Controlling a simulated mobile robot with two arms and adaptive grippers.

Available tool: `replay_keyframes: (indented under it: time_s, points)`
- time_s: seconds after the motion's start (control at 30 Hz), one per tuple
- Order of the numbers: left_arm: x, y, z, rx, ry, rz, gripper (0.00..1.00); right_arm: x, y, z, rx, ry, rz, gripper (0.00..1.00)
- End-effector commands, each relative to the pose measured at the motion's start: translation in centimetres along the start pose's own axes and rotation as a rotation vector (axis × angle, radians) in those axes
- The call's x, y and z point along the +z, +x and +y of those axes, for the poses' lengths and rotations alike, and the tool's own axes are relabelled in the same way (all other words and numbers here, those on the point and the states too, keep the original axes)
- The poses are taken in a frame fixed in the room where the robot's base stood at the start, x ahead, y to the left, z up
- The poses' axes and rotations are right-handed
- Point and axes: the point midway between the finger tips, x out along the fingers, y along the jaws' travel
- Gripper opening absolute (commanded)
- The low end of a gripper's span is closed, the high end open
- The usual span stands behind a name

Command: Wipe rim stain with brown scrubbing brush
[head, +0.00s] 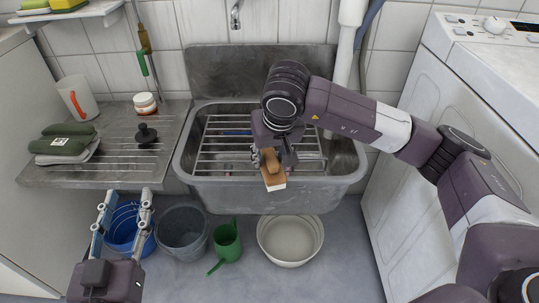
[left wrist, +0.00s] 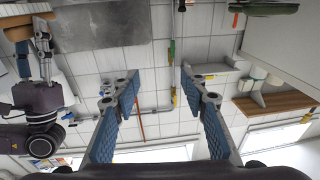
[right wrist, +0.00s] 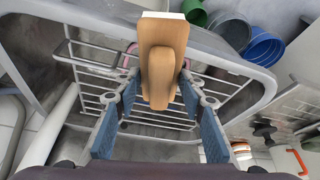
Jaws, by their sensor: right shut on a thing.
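The brown scrubbing brush (head: 273,176) is a wooden block with a pale bristle edge. My right gripper (head: 272,157) is shut on it over the front part of the grey sink (head: 215,183). In the right wrist view the brush (right wrist: 160,55) stands out between the fingers, its pale edge at the top of the picture. I cannot tell whether it touches the sink's front rim. No rim stain can be made out; the brush and gripper hide part of the rim. My left gripper (head: 127,198) is open and empty, low at the left; it also shows open in the left wrist view (left wrist: 158,80).
A wire rack (head: 225,140) covers the sink basin. The drainboard (head: 150,175) at left holds folded green cloths (head: 65,143), a jar, a black plunger-like thing and a mug. Buckets, a green watering can (head: 227,241) and a white basin (head: 290,240) stand below. A white washer (head: 410,150) is at right.

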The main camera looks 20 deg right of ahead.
Motion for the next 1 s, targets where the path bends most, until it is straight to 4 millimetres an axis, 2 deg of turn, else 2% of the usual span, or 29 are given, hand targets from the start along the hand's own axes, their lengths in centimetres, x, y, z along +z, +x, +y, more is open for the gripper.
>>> replay_keyframes:
  time_s: [0.03,0.47,1.0]
  points:
    - [0.3,0.0,-0.1,-0.001,0.000,-0.021,0.40,-0.8,-1.4,-0.1,-0.003,0.002,0.013,0.11]
    - [4.2,-0.9,-0.6,-0.013,0.003,-0.198,0.40,-1.0,-2.3,-0.1,-0.002,0.004,0.009,0.11]
    - [8.6,-2.9,-1.2,-0.026,0.005,-0.414,0.40,-1.3,-3.7,-0.1,-0.001,0.008,0.010,0.11]
